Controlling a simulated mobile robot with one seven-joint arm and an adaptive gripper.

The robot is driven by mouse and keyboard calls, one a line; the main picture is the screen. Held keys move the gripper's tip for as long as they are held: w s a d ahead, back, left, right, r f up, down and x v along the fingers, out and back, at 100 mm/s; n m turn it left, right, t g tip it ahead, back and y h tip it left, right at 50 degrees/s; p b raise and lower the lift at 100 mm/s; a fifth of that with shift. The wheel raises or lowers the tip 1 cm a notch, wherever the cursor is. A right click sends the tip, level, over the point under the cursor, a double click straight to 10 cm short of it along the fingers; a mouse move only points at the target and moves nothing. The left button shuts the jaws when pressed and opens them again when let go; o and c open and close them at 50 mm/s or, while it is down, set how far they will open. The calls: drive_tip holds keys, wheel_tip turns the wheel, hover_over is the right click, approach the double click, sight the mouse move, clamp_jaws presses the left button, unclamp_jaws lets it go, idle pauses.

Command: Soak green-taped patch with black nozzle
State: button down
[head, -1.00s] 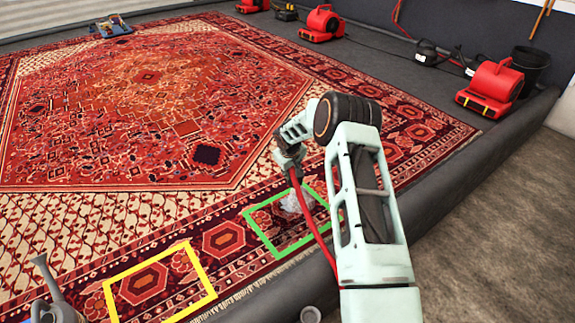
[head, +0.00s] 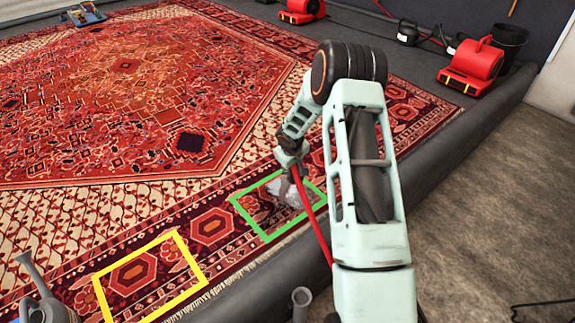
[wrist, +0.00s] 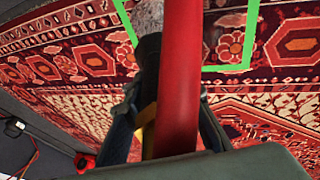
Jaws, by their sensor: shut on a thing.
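The green-taped patch (head: 248,220) is a square frame of green tape on the rug's border at the near edge. My gripper (head: 290,160) is above its far side, pointing down, shut on the black nozzle (wrist: 149,55). A red hose (wrist: 178,80) runs from there and crosses in front of the nozzle in the wrist view. A whitish-grey area, spray or wet rug, shows inside the green frame below the gripper, and also beyond the nozzle in the wrist view. The nozzle's tip is hard to make out. Part of the patch is hidden behind the hose.
A yellow-taped frame (head: 100,300) lies on the rug to the left. A grey watering can (head: 45,305) stands at the lower left. A dark raised kerb borders the rug. Red blowers (head: 472,68) and a black bucket (head: 508,45) stand at the back right.

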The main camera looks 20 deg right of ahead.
drive_tip(key=shift+s+d+b, duration=1.2)
drive_tip(key=shift+s+b, duration=0.2)
drive_tip(key=shift+s, duration=1.45)
drive_tip(key=shift+s+a+b, duration=1.7)
drive_tip(key=shift+a+b, duration=0.55)
drive_tip(key=shift+a, duration=1.3)
drive_tip(key=shift+w+a+p, duration=1)
drive_tip(key=shift+w+a, duration=1.3)
drive_tip(key=shift+w, duration=3.2)
drive_tip(key=shift+w+a+p, duration=0.95)
drive_tip(key=shift+w+a, duration=1.35)
drive_tip(key=shift+w, duration=3.2)
drive_tip(key=shift+s+a+b, duration=0.85)
drive_tip(key=shift+s+a, duration=0.6)
drive_tip(key=shift+a, duration=2.3)
drive_tip(key=s+d+b, duration=0.4)
drive_tip(key=s, duration=0.7)
drive_tip(key=s+d+b, duration=0.4)
drive_tip(key=s+d, duration=0.1)
drive_tip(key=s, duration=0.6)
drive_tip(key=shift+d, duration=0.15)
